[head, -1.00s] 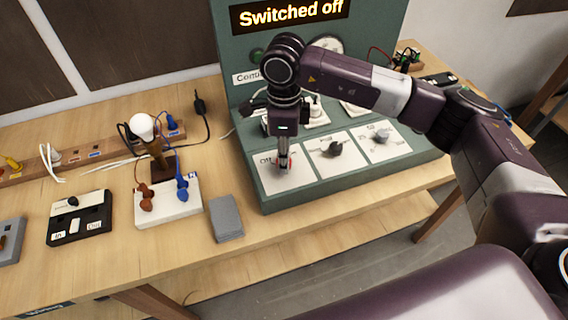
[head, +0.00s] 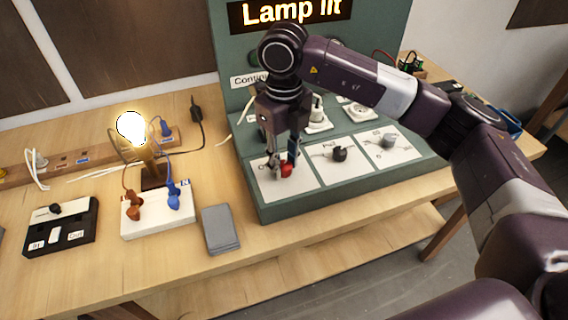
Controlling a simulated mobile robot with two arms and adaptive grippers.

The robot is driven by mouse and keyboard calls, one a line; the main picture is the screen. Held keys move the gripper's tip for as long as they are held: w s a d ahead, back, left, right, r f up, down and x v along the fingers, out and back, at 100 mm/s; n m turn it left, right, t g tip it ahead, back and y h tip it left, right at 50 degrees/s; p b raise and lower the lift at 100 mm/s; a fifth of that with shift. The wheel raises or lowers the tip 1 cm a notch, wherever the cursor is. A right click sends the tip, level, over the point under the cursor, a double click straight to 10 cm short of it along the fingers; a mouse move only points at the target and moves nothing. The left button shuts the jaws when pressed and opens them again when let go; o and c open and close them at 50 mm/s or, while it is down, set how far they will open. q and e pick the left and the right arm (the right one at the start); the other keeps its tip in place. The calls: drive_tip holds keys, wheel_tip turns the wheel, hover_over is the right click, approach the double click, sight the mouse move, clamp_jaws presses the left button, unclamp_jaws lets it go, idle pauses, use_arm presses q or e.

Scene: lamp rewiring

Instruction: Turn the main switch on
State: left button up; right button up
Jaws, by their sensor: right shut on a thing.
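The main switch (head: 286,171) is a red knob on the leftmost white plate of the green control panel (head: 262,209). My right gripper (head: 283,165) points down over that plate, with its fingers at the red knob and shut on it. The display (head: 291,11) at the top of the panel reads "Lamp lit". The lamp bulb (head: 131,127) glows bright on its wooden stand at the left. My left gripper is not in view.
Two more white plates with a black knob (head: 339,154) and a grey knob (head: 388,140) lie to the right. A white terminal block (head: 158,220) with brown and blue plugs, a black-and-white switch box (head: 61,228) and a grey slab (head: 220,229) stand on the wooden table.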

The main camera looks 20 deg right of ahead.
sight(284, 164)
drive_tip(key=shift+w+r+m, duration=0.1)
drive_tip(key=shift+r+m, duration=0.05)
drive_tip(key=shift+m, duration=0.25)
drive_tip(key=o, duration=1.2)
drive_tip(key=shift+c, duration=0.2)
wheel_tip(284, 164, up, 12)
